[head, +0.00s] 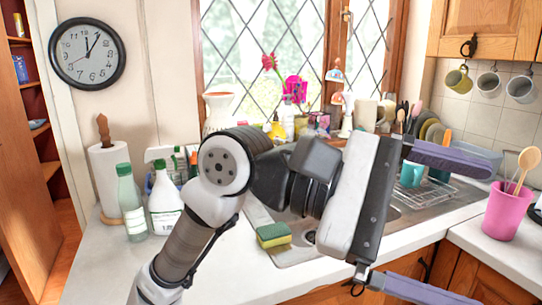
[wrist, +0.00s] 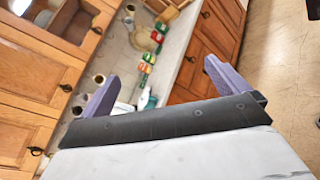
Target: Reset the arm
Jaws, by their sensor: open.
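My gripper (head: 432,222) is at the right of the head view, held up in front of the sink and counter. Its two purple fingers are wide apart with nothing between them. In the wrist view, my gripper (wrist: 158,88) also shows both purple fingers spread, one at the left and one at the right. My arm rises from the bottom of the head view and bends to the right across the counter. It hides part of the sink and the things behind it.
A sponge (head: 273,235) lies by the sink's left edge. Bottles (head: 166,205) and a paper towel roll (head: 107,180) stand on the left counter. A pink utensil cup (head: 507,212) stands at the right. A dish rack (head: 425,194) is behind my gripper. Mugs (head: 458,79) hang upper right.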

